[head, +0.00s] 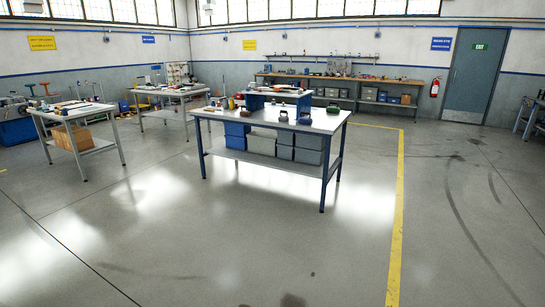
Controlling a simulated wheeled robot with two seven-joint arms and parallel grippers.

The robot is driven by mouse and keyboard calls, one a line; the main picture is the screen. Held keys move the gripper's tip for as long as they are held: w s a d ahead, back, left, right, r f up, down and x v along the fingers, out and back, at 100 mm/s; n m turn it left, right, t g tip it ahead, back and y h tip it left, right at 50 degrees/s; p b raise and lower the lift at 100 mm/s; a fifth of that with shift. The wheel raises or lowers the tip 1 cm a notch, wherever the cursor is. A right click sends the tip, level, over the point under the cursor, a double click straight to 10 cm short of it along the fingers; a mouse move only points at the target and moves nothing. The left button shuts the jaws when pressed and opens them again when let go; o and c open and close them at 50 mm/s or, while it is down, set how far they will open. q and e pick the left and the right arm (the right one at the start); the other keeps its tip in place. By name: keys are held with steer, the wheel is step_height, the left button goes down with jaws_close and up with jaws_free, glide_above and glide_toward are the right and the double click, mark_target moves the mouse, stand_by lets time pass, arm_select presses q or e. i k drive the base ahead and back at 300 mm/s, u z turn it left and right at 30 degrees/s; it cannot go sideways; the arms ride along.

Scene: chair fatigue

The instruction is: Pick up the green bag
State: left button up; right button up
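A small green object (334,109), which looks like the green bag, sits on the top of the blue-legged table (318,125) in the middle of the room. It is near the table's right end, towards the back edge. It is far off and too small to show its handle clearly. Neither of my grippers is in view.
Other small bag-like items, a brownish one (245,111), a dark one (283,115) and a bluish one (304,118), stand along the same tabletop. A side table (77,112) stands left. The floor in front is clear.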

mark_target(334, 110)
steer(key=u, duration=0.4)
steer(key=i, duration=2.85)
steer(key=z, duration=0.15)
steer(key=i, duration=2.65)
steer(key=z, duration=0.7)
steer(key=i, duration=0.4)
steer(key=u, duration=0.1)
